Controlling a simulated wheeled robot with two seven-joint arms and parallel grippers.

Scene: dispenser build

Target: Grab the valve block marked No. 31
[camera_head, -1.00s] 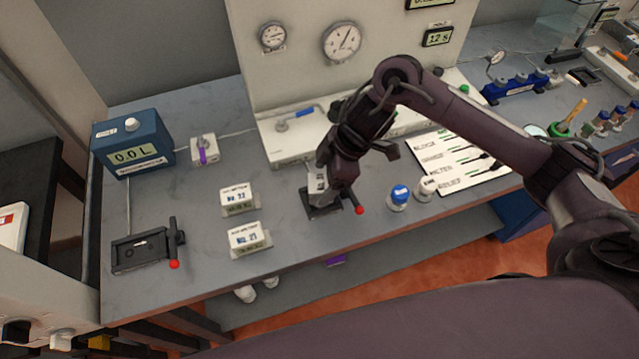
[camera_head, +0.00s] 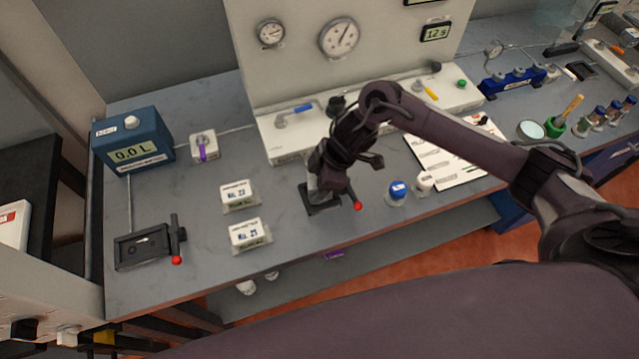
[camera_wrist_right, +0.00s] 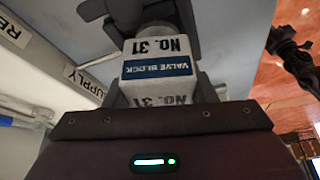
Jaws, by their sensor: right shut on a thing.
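The white valve block marked No. 31 (camera_wrist_right: 160,68) has a blue "VALVE BLOCK" band and shows upside down in the right wrist view. My right gripper (camera_head: 324,184) is shut on it, at the black holder (camera_head: 318,208) with a red-knobbed lever on the bench. In the head view the gripper hides most of the block. I cannot tell whether the block still touches the holder. My left gripper is not in view.
Two similar white blocks, a rear one (camera_head: 239,196) and a front one (camera_head: 248,235), stand left of the gripper. An empty black holder (camera_head: 140,248) lies farther left. A blue-capped bottle (camera_head: 397,193) stands close on the right. A panel with gauges (camera_head: 340,38) rises behind.

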